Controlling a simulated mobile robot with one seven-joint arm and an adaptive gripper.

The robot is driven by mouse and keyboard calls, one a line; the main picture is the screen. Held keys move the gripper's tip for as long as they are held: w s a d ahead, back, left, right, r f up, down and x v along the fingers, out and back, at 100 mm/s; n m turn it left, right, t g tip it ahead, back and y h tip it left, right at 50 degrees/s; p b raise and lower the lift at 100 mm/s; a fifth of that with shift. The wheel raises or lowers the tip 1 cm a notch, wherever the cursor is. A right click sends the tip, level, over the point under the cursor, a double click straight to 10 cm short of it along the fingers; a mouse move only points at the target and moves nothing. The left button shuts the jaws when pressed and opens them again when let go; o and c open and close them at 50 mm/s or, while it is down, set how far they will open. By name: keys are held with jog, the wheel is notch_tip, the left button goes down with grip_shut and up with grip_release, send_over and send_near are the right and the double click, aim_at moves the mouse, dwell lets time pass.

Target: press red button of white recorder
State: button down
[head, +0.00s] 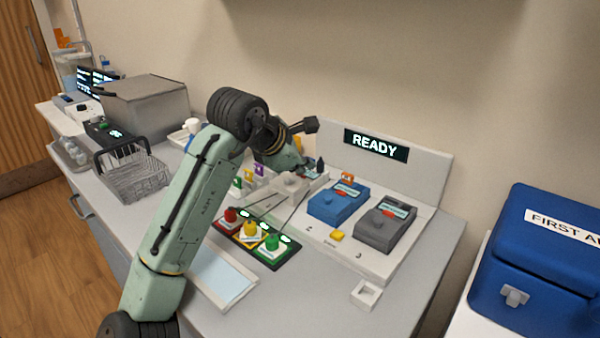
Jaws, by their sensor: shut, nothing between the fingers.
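The white recorder (291,186) stands at the left of a row of three recorders on a white board. My gripper (312,171) is at its back part, above or touching it; I cannot tell which. The gripper is small in view and looks shut, with nothing seen in it. The arm and gripper cover part of the white recorder, and I cannot make out its red button. A blue recorder (338,203) and a grey recorder (385,228) stand to its right.
A panel reading READY (376,146) rises behind the recorders. Red (230,216), yellow (250,230) and green (273,243) knobs stand in front. A wire basket (133,176) is at left, a blue first aid box (540,265) at right.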

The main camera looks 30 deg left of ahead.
jog(key=shift+w+d+f, duration=0.15)
jog(key=shift+d+f, duration=0.05)
jog(key=shift+f, duration=0.3)
jog(key=shift+r, duration=0.1)
jog(key=shift+r+p, duration=0.7)
jog(key=shift+p, duration=0.1)
jog(key=shift+w+d+r, duration=0.1)
jog(key=shift+w, duration=0.05)
notch_tip(320, 180, up, 5)
jog(key=p, duration=0.5)
jog(key=shift+w+r, duration=0.1)
jog(key=shift+r, duration=0.1)
jog(key=shift+f, duration=0.15)
